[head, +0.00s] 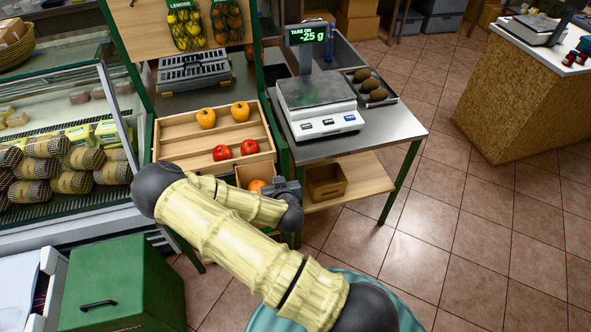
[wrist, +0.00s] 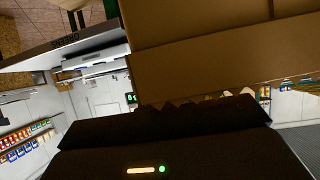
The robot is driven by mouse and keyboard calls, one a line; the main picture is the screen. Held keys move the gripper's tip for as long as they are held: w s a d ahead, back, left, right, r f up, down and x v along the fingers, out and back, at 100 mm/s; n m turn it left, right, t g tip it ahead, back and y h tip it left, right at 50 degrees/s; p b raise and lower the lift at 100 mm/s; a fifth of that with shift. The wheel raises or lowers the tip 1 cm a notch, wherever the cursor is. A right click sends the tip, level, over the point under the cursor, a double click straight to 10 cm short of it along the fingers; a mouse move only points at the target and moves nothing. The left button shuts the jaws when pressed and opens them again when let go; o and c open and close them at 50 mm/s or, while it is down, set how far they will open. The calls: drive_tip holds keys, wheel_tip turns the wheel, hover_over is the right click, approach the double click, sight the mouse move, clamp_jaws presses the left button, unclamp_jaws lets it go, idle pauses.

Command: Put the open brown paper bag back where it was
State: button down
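The open brown paper bag (head: 326,184) is box-shaped with a dark open top. In the head view it is at the level of the lower wooden shelf; I cannot tell whether its bottom rests on it. My gripper (head: 299,187) is at the bag's left side and appears shut on its rim. In the wrist view the bag (wrist: 215,62) fills the upper right, close up. Its jagged rim lies at the dark fingers (wrist: 175,120). The fingertips are mostly hidden.
The lower shelf (head: 365,175) has bare room right of the bag. Above it stands a scale (head: 315,92) with an empty plate, reading -25 g, beside a tray (head: 388,98) of brown fruit. A slatted crate (head: 170,150) with peppers and red produce is close to my arm.

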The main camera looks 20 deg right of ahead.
drive_tip(key=a+n+y, duration=0.1)
drive_tip(key=a+f+y, duration=0.1)
drive_tip(key=a, duration=0.1)
drive_tip(key=shift+w+a+f+n, duration=0.1)
drive_tip(key=shift+w+f+n, duration=0.1)
drive_tip(key=shift+n, duration=0.2)
drive_tip(key=shift+a+r, duration=0.15)
